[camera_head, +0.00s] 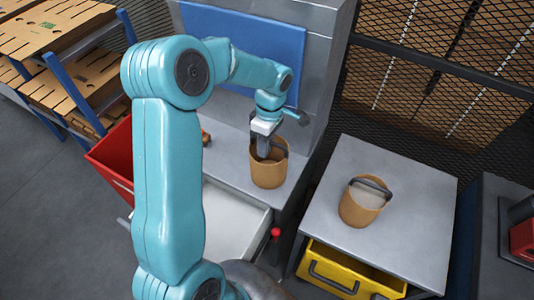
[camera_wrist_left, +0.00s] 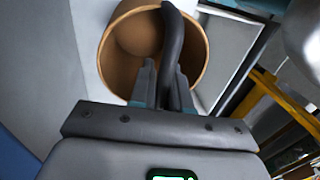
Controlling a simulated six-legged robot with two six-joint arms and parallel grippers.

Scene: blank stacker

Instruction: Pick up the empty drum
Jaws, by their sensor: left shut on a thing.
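The empty drum (camera_head: 268,175) is a tan, open-topped bucket with a dark handle, at the grey bench's right side in the head view. In the left wrist view the drum (camera_wrist_left: 122,62) shows its bare brown inside. My left gripper (camera_head: 263,152) reaches down over the drum's mouth. In the left wrist view its fingers (camera_wrist_left: 166,72) are shut on the dark curved handle (camera_wrist_left: 172,30). Whether the drum's base touches the bench is unclear. A second tan drum (camera_head: 358,213) with pale contents and a dark handle stands on the right-hand table. My right gripper is not in view.
The right-hand table (camera_head: 410,240) has a yellow bin (camera_head: 335,272) beneath it. A red bin (camera_head: 112,160) and an open pale drawer (camera_head: 225,222) are left of the drum. A blue panel (camera_head: 245,45) and mesh fence (camera_head: 440,90) stand behind. Shelves of slotted boards fill the upper left.

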